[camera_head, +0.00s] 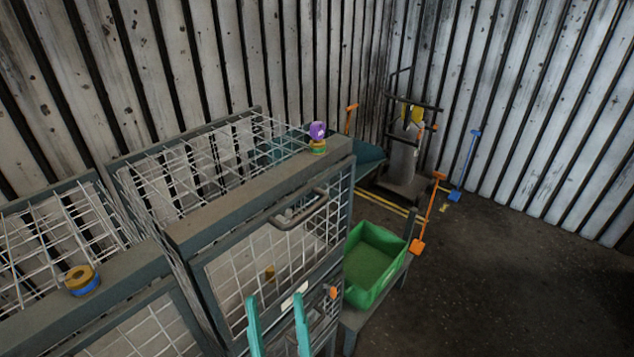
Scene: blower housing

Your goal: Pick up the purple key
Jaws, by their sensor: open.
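The purple key (317,130) shows as a small purple rounded piece on the top front edge of the taller cage (268,200), near its right corner. It sits upright on or just behind a small yellow and green piece (318,147); I cannot tell if they are joined. My gripper (276,299) shows as two teal fingers at the bottom centre. The fingers are apart with nothing between them. They are in front of the cage door, well below and left of the key in the picture.
A metal handle (299,208) sticks out from the cage front. A lower cage on the left bears an orange and blue roll (82,280). A green bin (373,262) stands right of the cage. Shovels and a hand truck (403,150) stand behind. Floor at right is clear.

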